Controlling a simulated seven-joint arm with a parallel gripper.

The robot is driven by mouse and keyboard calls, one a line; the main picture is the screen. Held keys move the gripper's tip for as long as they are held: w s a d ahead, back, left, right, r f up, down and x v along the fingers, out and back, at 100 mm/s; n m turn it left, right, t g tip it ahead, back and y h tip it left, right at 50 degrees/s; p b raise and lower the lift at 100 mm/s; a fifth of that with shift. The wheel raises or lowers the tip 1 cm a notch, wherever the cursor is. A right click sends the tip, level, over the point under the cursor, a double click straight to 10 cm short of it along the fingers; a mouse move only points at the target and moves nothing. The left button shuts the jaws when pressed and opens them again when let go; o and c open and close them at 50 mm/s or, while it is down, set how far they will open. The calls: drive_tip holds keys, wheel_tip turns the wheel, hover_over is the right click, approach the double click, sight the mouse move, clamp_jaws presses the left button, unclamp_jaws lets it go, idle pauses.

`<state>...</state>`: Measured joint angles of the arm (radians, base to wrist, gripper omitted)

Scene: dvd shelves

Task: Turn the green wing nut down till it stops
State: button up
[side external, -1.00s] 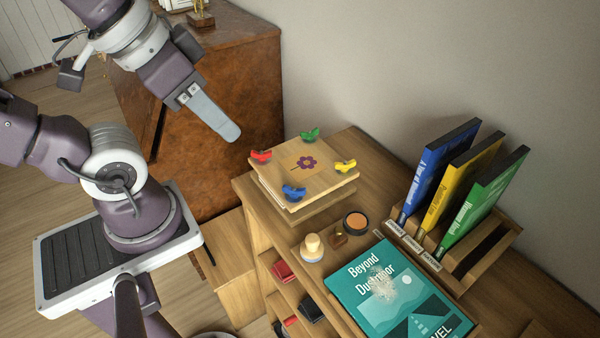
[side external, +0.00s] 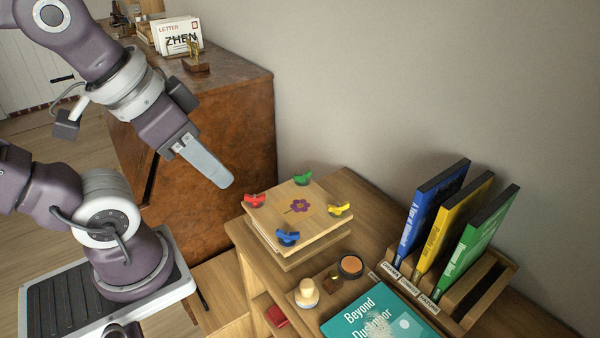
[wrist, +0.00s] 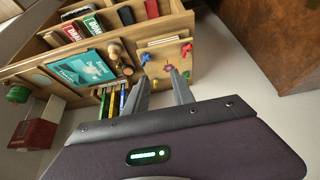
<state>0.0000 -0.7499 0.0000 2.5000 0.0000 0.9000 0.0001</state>
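The green wing nut (side external: 302,179) sits at the back corner of a small wooden press (side external: 318,215) with a purple flower on its top board. Red (side external: 255,200), yellow (side external: 340,209) and blue (side external: 288,238) wing nuts sit at the other corners. My gripper (side external: 222,182) hangs in the air left of the press, apart from it. In the wrist view its two fingers (wrist: 160,88) stand apart with nothing between them. The press shows beyond the fingertips there, small and partly hidden; how far the green nut is screwed down cannot be told.
Blue, yellow and green cases (side external: 440,225) stand in a slotted rack at right. A teal book (side external: 375,318), a wooden knob-topped piece (side external: 307,292) and a round orange-topped pot (side external: 351,266) lie in front of the press. A brown cabinet (side external: 235,130) stands behind my gripper.

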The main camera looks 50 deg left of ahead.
drive_tip(key=shift+o, duration=0.4)
drive_tip(key=o, duration=0.4)
drive_tip(key=shift+w+r, duration=0.1)
drive_tip(key=shift+w, duration=0.15)
drive_tip(key=shift+c, duration=0.2)
drive_tip(key=shift+o, duration=1.1)
drive_tip(key=w+a+n+g, duration=0.1)
drive_tip(key=w+n+g, duration=0.1)
drive_tip(key=w+n, duration=0.3)
drive_tip(key=shift+w+a+r, duration=0.25)
drive_tip(key=shift+w+r, duration=0.15)
drive_tip(key=shift+w, duration=0.6)
drive_tip(key=n+g, duration=0.4)
drive_tip(key=n, duration=0.7)
hover_over(302, 171)
wheel_tip(302, 171, down, 8)
drive_tip(key=shift+f, duration=0.1)
wheel_tip(302, 171, down, 6)
drive_tip(key=shift+f, duration=0.5)
clamp_jaws()
